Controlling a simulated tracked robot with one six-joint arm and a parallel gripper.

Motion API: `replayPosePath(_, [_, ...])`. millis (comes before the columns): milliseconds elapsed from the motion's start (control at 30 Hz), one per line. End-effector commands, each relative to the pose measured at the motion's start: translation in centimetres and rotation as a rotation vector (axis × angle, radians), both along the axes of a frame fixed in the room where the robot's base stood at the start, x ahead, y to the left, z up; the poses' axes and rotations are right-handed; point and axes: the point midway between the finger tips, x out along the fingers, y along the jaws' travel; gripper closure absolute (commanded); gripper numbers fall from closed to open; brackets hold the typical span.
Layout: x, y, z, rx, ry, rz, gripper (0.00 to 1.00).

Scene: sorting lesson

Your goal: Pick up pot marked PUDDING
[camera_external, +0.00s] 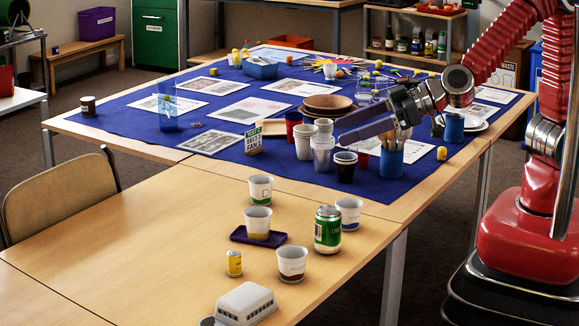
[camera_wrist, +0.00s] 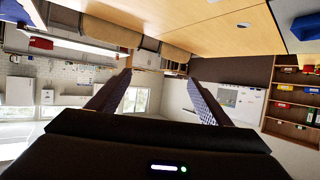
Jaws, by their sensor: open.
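Several white pots stand at the near end of the table in the external view. One has a green mark (camera_external: 260,189), one a yellow band (camera_external: 258,222), one a brown band (camera_external: 292,264) and one a dark blue band (camera_external: 348,212). Their lettering is too small to read, so I cannot tell which says PUDDING. The yellow-banded pot is on a small purple tray (camera_external: 235,234). My gripper (camera_external: 343,131) is open and empty, raised above the blue cloth beyond the pots. In the wrist view my open gripper (camera_wrist: 160,95) has nothing between its fingers, and no pots show.
A green can (camera_external: 327,230), a small yellow can (camera_external: 234,263) and a grey-white device (camera_external: 246,302) stand near the pots. Stacked cups (camera_external: 322,152), a dark cup (camera_external: 346,167) and a blue brush holder (camera_external: 391,163) crowd the area below my gripper. The table's left part is clear.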

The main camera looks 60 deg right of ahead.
Motion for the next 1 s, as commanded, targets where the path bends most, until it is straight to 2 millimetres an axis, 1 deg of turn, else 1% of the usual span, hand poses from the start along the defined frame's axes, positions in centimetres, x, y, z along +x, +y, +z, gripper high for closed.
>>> replayPosePath(33, [0.0,0.0,-0.9,-0.005,0.002,0.0,0.28])
replayPosePath(133, [0.0,0.0,-2.2,-0.004,0.001,0.002,0.28])
replayPosePath(267, [-0.1,0.0,-5.8,-0.009,0.005,0.003,0.28])
replayPosePath(300, [-0.1,-0.1,-7.1,-0.011,0.005,0.003,0.28])
replayPosePath(400, [-0.1,-0.1,-10.0,-0.01,0.005,0.002,0.28])
replayPosePath(500, [-0.1,0.0,-12.6,-0.008,0.006,0.002,0.28])
replayPosePath(700, [-0.1,0.0,-17.5,-0.006,0.005,0.002,0.28])
replayPosePath(1000, [-0.1,-0.1,-24.0,-0.005,0.004,0.002,0.28])
